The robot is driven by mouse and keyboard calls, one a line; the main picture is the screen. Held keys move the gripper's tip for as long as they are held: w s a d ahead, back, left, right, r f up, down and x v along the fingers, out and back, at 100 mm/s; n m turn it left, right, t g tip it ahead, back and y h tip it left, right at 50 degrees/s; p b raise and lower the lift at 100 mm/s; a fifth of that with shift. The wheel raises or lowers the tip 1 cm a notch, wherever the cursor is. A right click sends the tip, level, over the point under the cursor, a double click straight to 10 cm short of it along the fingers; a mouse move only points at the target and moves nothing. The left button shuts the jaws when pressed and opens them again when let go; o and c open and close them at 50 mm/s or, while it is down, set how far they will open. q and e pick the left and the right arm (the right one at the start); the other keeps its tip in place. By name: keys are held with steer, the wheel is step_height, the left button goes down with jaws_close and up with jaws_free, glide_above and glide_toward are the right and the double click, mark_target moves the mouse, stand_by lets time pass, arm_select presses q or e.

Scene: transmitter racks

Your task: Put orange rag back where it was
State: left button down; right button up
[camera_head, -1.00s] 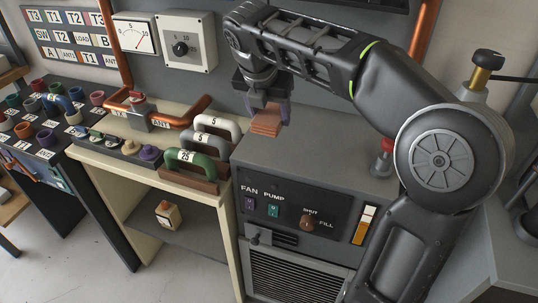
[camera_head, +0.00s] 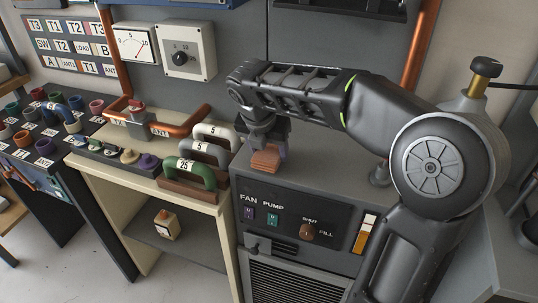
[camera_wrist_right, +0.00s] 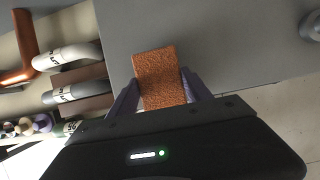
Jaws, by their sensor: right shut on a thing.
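The orange rag (camera_head: 265,161) is a small folded block at the left part of the grey cabinet's top (camera_head: 330,160). My right gripper (camera_head: 270,146) points down and is shut on the rag. In the right wrist view the orange rag (camera_wrist_right: 160,78) sits between the two purple-grey fingers of my right gripper (camera_wrist_right: 163,95). The rag's lower edge is at or very near the cabinet top; I cannot tell if it touches. My left gripper is not in view.
Loop handles marked 5 and 25, such as the green one (camera_head: 190,170), stand just left of the cabinet. The cabinet top right of the rag is clear, partly hidden by my arm.

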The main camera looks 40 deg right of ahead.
steer(key=shift+f, duration=0.9)
steer(key=shift+f, duration=0.15)
steer(key=o, duration=1.2)
steer(key=v, duration=1.2)
steer(key=shift+r, duration=0.25)
steer(key=shift+d, duration=0.1)
